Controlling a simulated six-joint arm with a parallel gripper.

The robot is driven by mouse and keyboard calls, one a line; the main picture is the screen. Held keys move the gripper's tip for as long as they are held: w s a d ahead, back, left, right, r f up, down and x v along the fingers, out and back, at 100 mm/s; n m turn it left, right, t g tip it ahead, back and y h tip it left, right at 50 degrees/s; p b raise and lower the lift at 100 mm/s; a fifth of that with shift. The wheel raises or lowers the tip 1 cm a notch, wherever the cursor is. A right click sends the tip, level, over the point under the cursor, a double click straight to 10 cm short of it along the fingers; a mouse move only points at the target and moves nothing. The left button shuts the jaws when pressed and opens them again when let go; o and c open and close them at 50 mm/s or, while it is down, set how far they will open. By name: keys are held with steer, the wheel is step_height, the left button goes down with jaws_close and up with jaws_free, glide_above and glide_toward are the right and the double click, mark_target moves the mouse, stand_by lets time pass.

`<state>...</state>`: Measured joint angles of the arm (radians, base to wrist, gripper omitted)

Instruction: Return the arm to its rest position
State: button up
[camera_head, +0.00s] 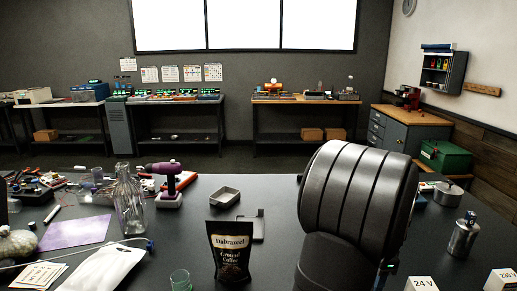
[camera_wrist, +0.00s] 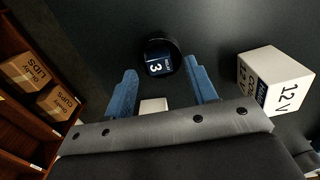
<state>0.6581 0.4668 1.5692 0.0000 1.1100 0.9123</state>
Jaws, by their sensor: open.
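My gripper (camera_wrist: 160,67) shows in the wrist view with its two blue fingers spread apart. Nothing is held between them. A dark round object (camera_wrist: 161,57) with a label reading "3" lies beyond the fingertips, apart from them as far as I can tell. A small white block (camera_wrist: 153,105) shows between the fingers, partly hidden by the gripper's grey bar. In the head view, a large dark ribbed body that looks like my arm stands at right of centre over the table; the gripper is not visible there.
A white "12 V" box (camera_wrist: 275,80) is right of the fingers; a shelf with cardboard boxes (camera_wrist: 29,71) is left. On the table stand a coffee bag (camera_head: 230,252), glass bottle (camera_head: 129,203), purple drill (camera_head: 168,183), metal canister (camera_head: 463,236) and "24 V" box (camera_head: 421,284).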

step_height(320, 180, up, 5)
steer(key=shift+r, duration=0.1)
stand_by(0.3)
